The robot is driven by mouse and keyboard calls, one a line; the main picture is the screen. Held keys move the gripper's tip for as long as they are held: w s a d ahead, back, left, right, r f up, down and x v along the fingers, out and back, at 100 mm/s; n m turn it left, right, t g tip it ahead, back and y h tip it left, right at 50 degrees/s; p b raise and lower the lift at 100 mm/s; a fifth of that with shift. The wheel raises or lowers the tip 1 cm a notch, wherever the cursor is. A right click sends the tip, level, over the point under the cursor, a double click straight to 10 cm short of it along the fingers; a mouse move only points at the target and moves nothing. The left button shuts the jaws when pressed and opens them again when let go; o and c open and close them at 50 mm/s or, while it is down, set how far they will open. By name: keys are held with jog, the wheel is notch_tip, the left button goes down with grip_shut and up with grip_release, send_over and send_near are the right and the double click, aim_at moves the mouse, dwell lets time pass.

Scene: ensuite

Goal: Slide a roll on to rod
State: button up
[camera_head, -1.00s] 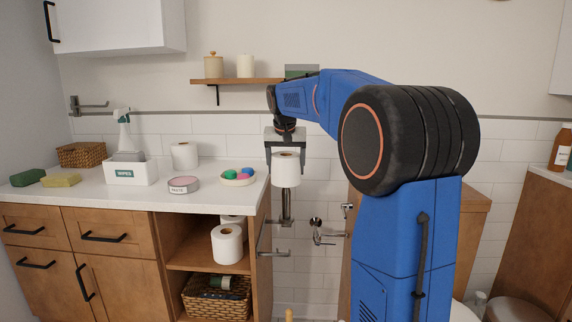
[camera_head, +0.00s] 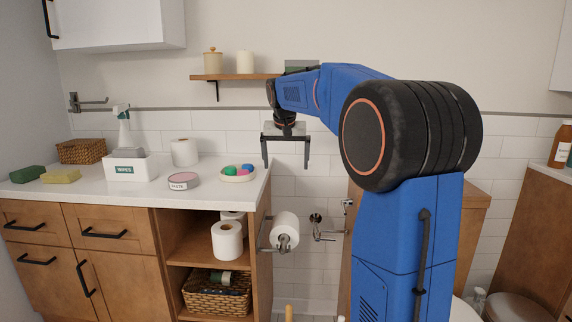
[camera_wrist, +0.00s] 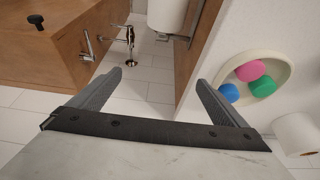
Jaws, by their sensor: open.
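A white toilet roll (camera_head: 286,226) lies on its side at the metal rod (camera_head: 266,248) on the cabinet's side, its round end facing the head camera. Metal shows at the roll's core, so the rod appears to pass through it. My gripper (camera_head: 287,167) is open and empty above the roll, with its fingers pointing down and clear of it. In the wrist view, the gripper fingers (camera_wrist: 158,82) are spread with nothing between them. Part of the roll (camera_wrist: 168,12) shows at the top edge, with a metal piece (camera_wrist: 174,38) beside it.
Other rolls stand on the counter (camera_head: 185,152) and the open shelf (camera_head: 227,241). A dish (camera_head: 238,177) of coloured pieces sits near the counter's right edge. Wall pipework (camera_head: 318,228) is right of the roll. A wall shelf (camera_head: 235,77) is above. The air around my fingers is clear.

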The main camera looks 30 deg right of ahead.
jog(key=v, duration=1.6)
jog(key=shift+r, duration=0.25)
jog(key=s+a+f+n+y, duration=0.1)
jog(key=s+a+f, duration=0.4)
jog(key=s+f, duration=0.6)
jog(key=s+a+f+n, duration=0.3)
jog(key=s+a+f, duration=0.2)
jog(key=s+f, duration=0.7)
jog(key=s+a+f+n+t+y, duration=0.1)
jog(key=s+a+f, duration=0.4)
jog(key=s+f, duration=0.7)
jog(key=shift+a+f+n+y, duration=0.2)
jog(key=shift+f+n+y, duration=0.1)
jog(key=shift+n, duration=0.6)
